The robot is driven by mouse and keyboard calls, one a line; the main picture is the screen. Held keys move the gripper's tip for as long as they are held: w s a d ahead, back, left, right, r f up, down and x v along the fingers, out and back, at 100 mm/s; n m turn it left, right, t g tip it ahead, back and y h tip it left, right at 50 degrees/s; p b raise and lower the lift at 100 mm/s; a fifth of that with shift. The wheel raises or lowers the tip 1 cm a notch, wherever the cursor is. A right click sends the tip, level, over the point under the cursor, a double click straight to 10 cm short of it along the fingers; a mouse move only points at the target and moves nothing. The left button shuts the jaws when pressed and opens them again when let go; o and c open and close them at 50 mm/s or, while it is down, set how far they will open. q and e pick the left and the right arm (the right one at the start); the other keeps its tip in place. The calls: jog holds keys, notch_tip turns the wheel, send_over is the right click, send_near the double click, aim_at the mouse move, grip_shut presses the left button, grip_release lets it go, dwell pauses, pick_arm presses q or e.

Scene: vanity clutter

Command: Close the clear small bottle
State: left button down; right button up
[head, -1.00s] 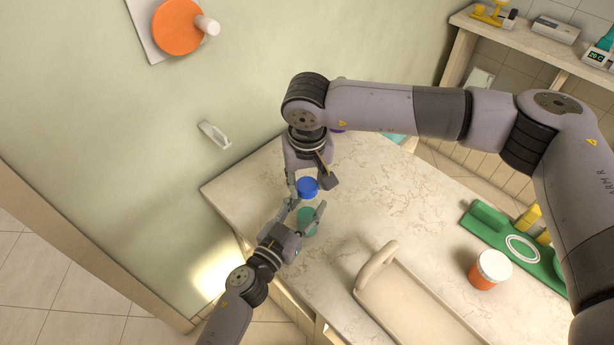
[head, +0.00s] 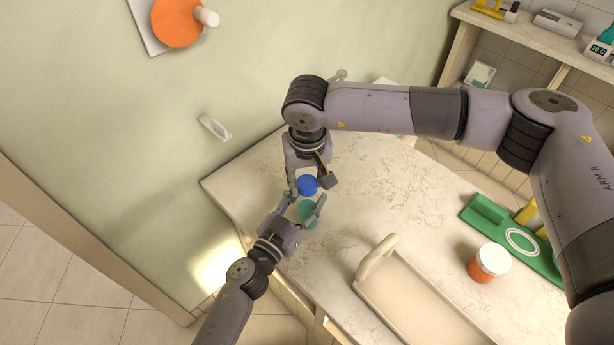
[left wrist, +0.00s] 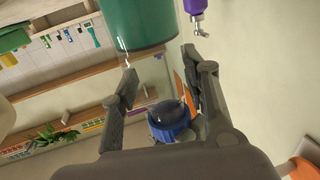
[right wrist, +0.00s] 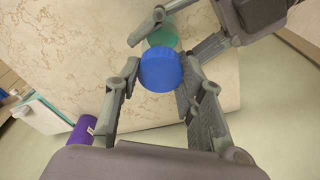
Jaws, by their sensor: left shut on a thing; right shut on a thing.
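The clear small bottle, with teal-green contents or base (head: 305,210), is between the fingers of my left gripper (head: 309,202), which is shut on it. In the left wrist view its green part (left wrist: 138,24) is at the top and the clear part lies between the fingers. The blue cap (head: 307,185) is held in my right gripper (head: 312,187), just above the bottle in the head view. In the right wrist view the blue cap (right wrist: 161,69) sits between the fingertips, partly covering the green bottle (right wrist: 163,37). I cannot tell whether cap and bottle touch.
The marble countertop (head: 390,200) is mostly clear. A beige tray (head: 415,303) is at the front. An orange jar with a white lid (head: 489,262) and a green tray (head: 520,240) are at the right. A purple object (right wrist: 80,133) shows in the right wrist view.

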jog(key=shift+f, duration=0.6)
dwell(0.3)
